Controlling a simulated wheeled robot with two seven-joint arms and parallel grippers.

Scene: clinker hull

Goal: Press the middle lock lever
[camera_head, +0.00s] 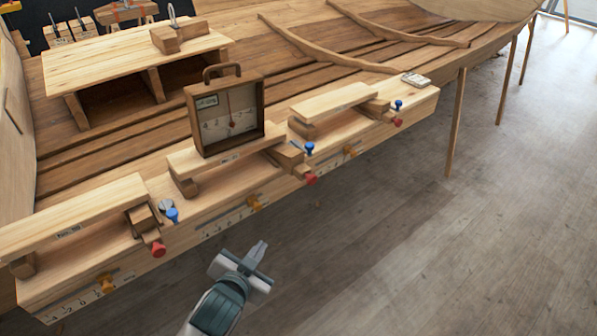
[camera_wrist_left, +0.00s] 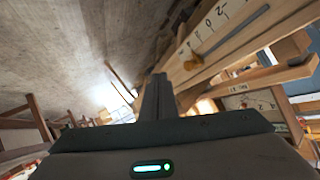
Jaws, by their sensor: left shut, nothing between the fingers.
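Three wooden stations stand in a row on a long pale beam (camera_head: 215,210). The middle station has a blue-topped piece (camera_head: 309,148), a red-ended piece (camera_head: 310,178) and an orange knob (camera_head: 254,203) on a scale. I cannot tell which coloured piece is the lock lever. My left gripper (camera_head: 262,244) is shut and empty, in front of and below the beam, under the middle station and apart from it. In the left wrist view its shut fingers (camera_wrist_left: 158,88) point along the beam, with an orange knob (camera_wrist_left: 192,61) nearby. My right gripper is not in view.
A framed gauge box (camera_head: 228,112) with a handle stands on the middle station's plank. The left station has blue (camera_head: 172,214) and red (camera_head: 158,249) pieces, as does the right one. A wooden bench (camera_head: 135,62) sits behind. The floor (camera_head: 450,240) at right is clear.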

